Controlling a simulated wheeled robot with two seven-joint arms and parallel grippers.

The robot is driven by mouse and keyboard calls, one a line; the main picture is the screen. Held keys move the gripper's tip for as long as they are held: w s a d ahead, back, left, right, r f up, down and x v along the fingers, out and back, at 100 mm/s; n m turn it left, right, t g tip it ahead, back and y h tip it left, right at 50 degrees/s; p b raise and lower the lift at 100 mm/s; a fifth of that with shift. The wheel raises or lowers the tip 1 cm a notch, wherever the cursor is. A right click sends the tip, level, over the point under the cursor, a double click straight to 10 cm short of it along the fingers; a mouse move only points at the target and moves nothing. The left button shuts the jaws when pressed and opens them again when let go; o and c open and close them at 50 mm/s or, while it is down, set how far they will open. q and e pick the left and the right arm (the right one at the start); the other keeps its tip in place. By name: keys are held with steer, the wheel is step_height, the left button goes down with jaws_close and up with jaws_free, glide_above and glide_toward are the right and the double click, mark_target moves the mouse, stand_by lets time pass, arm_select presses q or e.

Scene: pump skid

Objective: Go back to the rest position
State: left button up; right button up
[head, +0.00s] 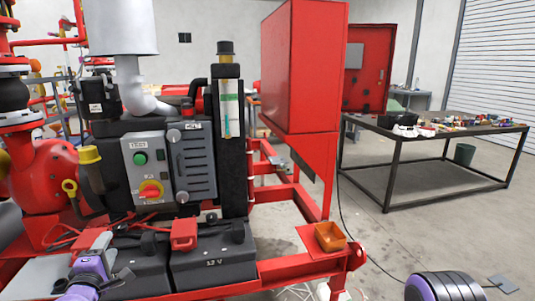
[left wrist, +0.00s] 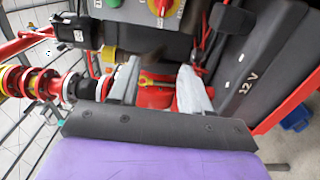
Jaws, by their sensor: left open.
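My left gripper (head: 108,259) is low at the left of the head view, in front of the pump skid, beside the dark 12 V battery (head: 212,262). Its jaws are apart. In the left wrist view the two grey fingers of the left gripper (left wrist: 158,84) stand apart, with red skid parts and a yellow piece seen between them and nothing clearly held. A purple and black part of my right arm (head: 440,287) shows at the bottom right of the head view. My right gripper is out of view.
The control panel (head: 149,169) with green button and red-yellow switch stands behind the battery. A red battery terminal cover (head: 184,232) sits on top. An orange tray (head: 330,236) is on the skid's right corner. A cluttered table (head: 390,143) stands right; floor before it is mostly clear.

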arm_select(q)
steer(key=s+d+f+m+g, duration=0.2)
steer(key=s+d+f+g, duration=0.15)
steer(key=f, duration=0.35)
steer(key=s+d+f+m+g+h, duration=0.1)
steer(key=s+d+f+m+g, duration=0.15)
steer(key=s+f, duration=0.35)
steer(key=s+d+f+m+g, duration=0.2)
steer(key=s+f+m, duration=0.1)
steer(key=f, duration=0.6)
steer(key=s+d+f+m+g, duration=0.1)
steer(key=s+f+m+g, duration=0.1)
steer(key=s+f, duration=0.2)
steer(key=s+f+m+g, duration=0.2)
steer(key=s+f, duration=0.2)
steer(key=s, duration=0.7)
steer(key=s+d+f+m+g, duration=0.1)
steer(key=s+f, duration=0.3)
steer(key=s, duration=0.4)
steer(key=shift+s+d+f+m+g, duration=0.15)
steer(key=shift+d+f+m+g, duration=0.2)
steer(key=shift+m+g, duration=0.3)
